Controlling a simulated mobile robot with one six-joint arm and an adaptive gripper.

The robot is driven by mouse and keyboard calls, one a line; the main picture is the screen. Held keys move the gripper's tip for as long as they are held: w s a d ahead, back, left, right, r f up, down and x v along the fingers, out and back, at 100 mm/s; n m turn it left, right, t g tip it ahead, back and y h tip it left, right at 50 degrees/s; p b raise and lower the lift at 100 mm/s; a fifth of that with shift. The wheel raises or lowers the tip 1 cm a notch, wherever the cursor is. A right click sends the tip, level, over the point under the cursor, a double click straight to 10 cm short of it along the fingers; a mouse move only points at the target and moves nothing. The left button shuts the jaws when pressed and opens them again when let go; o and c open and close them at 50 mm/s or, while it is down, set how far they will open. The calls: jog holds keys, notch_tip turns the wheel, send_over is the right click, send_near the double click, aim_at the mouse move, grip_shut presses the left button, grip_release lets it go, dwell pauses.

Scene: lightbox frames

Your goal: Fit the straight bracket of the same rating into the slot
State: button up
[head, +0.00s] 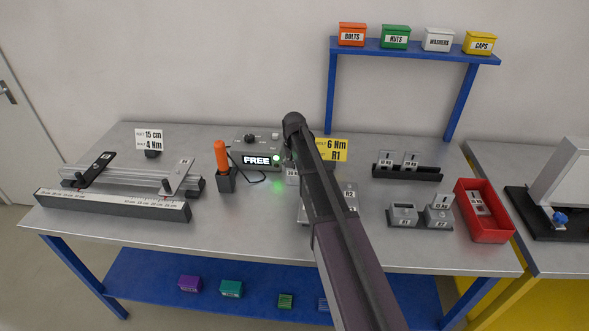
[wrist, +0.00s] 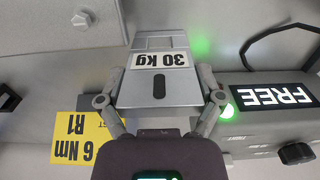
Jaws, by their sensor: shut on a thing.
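In the wrist view my gripper (wrist: 160,98) is shut on a grey metal bracket (wrist: 160,60), its fingers on either side. The bracket's white label reads 30 kg, upside down in this view. In the head view my arm hides most of the gripper; a small part of a label with "30" (head: 292,175) shows beside it.
A red bin (head: 505,236) at the right holds a labelled grey piece. A control box (head: 257,160) reads FREE with a green light. A yellow sign (head: 332,149) reads 6 Nm R1. An orange-handled tool (head: 222,157) and a ruled fixture (head: 110,206) stand left.

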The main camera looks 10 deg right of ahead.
jog(key=o, duration=1)
jog(key=shift+f, duration=0.1)
notch_tip(320, 180, up, 12)
jog(key=p, duration=1.2)
jog(key=shift+r, duration=0.2)
jog(key=s+a+n, duration=0.1)
jog(key=s+n, duration=0.2)
jog(key=s, duration=2.4)
jog(key=shift+s+a+n, duration=0.15)
jog(key=shift+a+n, duration=0.15)
